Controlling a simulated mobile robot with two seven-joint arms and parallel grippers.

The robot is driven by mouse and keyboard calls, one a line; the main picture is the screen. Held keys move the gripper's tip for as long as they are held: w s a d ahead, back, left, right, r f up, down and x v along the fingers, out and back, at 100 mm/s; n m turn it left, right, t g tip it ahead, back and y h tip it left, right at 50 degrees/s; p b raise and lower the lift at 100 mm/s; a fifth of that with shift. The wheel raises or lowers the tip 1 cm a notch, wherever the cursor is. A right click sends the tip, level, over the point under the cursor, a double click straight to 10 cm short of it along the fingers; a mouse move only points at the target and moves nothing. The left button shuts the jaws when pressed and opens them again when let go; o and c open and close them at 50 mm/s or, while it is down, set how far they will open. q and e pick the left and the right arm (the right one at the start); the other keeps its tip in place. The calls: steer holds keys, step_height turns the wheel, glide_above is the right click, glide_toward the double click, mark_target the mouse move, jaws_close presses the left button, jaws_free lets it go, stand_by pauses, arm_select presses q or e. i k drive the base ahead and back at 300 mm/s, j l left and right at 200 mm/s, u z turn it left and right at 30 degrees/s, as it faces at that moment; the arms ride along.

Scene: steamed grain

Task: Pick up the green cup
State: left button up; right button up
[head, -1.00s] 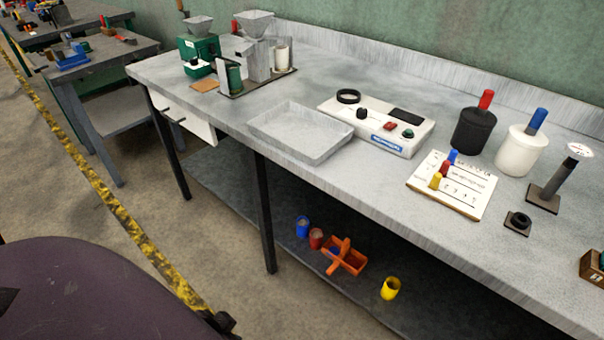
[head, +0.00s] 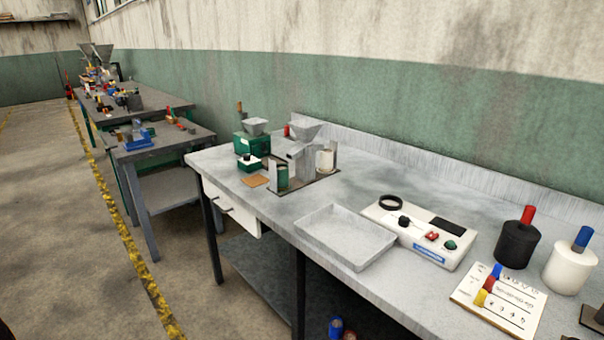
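A green cup-like cylinder (head: 281,178) stands on the dark base of a grey metal mill (head: 303,160) with a funnel on top, at the left part of the long grey workbench (head: 365,180). A grey upright plate stands right beside it and covers part of it. It is small in view, so I cannot tell whether it is open at the top. A green machine (head: 250,146) with a small grey hopper stands just left of the mill. Neither of my grippers shows in the head view.
A shallow grey tray (head: 345,262), a white control box (head: 385,217), black (head: 516,246) and white (head: 568,268) canisters and a card (head: 510,318) occupy the bench. A small brown pad (head: 254,181) lies left of the mill. Yellow-black floor tape (head: 130,240) borders clear floor at left.

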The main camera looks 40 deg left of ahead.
mark_target(282, 177)
steer(key=u, duration=1.3)
